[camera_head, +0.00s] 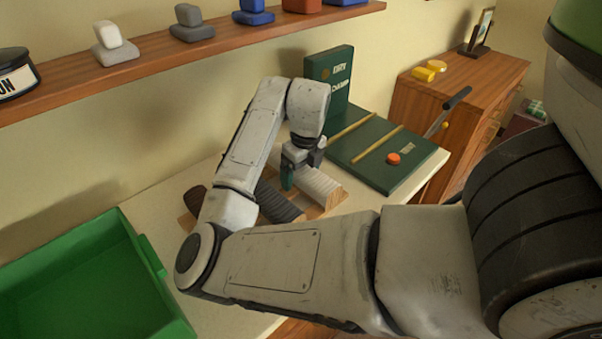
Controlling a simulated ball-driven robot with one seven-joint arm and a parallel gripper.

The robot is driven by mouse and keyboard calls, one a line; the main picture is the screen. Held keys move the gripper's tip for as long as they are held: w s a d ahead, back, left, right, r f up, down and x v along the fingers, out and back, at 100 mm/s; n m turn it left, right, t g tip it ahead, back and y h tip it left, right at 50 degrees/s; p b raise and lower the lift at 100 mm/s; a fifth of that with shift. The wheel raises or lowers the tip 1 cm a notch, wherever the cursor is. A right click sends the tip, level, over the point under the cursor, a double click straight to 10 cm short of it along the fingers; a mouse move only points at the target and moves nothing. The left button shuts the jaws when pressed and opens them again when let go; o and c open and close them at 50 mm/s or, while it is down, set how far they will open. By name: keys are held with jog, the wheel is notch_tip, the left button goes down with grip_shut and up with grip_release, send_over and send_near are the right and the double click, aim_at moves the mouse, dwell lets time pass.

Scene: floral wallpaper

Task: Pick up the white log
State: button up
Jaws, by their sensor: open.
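The white log (319,187) is pale and ridged, and lies on a wooden rack (314,211) on the table. My gripper (288,183) points down at the log's left side, close to it, between it and a dark brown log (277,203). I cannot tell whether the fingers touch the white log. My gripper is open and holds nothing that I can see. My arm hides part of the rack and the far end of the logs.
Another dark log (194,197) is partly hidden behind my arm. A green bin (150,256) stands at the lower left. A green board (410,161) with sticks and an orange disc lies right of the rack. A wooden shelf (150,66) runs above.

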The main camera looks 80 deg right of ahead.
jog(key=shift+c, duration=0.2)
jog(key=c, duration=1.3)
jog(key=shift+r, duration=0.1)
